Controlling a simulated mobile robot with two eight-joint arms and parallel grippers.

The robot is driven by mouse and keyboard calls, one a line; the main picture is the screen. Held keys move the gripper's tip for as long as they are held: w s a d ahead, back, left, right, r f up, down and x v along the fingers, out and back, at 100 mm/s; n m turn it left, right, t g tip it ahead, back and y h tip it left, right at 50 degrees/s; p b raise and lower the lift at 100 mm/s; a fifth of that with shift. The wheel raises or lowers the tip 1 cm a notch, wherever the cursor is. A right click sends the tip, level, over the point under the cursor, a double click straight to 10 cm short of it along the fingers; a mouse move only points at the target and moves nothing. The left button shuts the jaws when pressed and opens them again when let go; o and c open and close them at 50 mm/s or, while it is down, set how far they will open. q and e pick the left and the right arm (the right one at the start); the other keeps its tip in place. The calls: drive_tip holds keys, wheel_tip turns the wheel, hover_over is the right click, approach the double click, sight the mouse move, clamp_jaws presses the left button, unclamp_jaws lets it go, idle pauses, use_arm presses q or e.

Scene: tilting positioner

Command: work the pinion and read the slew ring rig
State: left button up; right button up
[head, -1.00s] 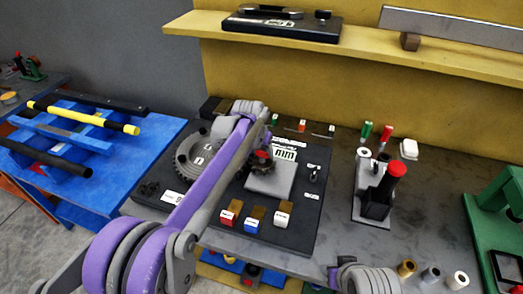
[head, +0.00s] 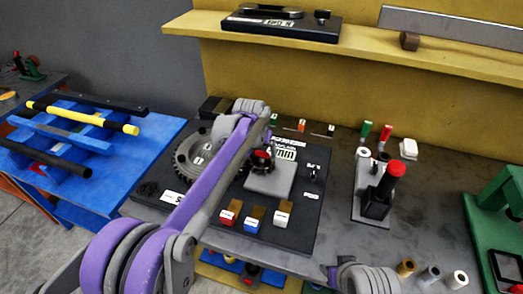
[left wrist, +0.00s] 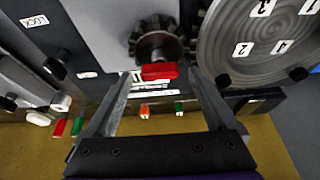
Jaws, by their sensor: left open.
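The slew ring is a grey toothed disc (head: 188,163) on the left of a black base board, partly hidden by my left arm in the head view. In the left wrist view the ring (left wrist: 262,45) carries white labels 1 to 4. The dark toothed pinion (left wrist: 155,42) sits beside it with a red grip (left wrist: 158,71) on it; the grip also shows in the head view (head: 262,155). My left gripper (left wrist: 160,80) is open, with its fingers on either side of the red grip and visible gaps at both sides.
Red, blue and white labelled blocks (head: 251,224) line the board's front edge. A black block with a red top (head: 382,195) stands to the right on a grey plate. Green equipment (head: 497,220) is at far right. A yellow shelf (head: 360,45) hangs behind.

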use_arm(q)
drive_tip(key=v, duration=1)
drive_tip(key=shift+r, duration=0.15)
drive_tip(key=shift+s+a, duration=0.1)
drive_tip(key=shift+s, duration=0.05)
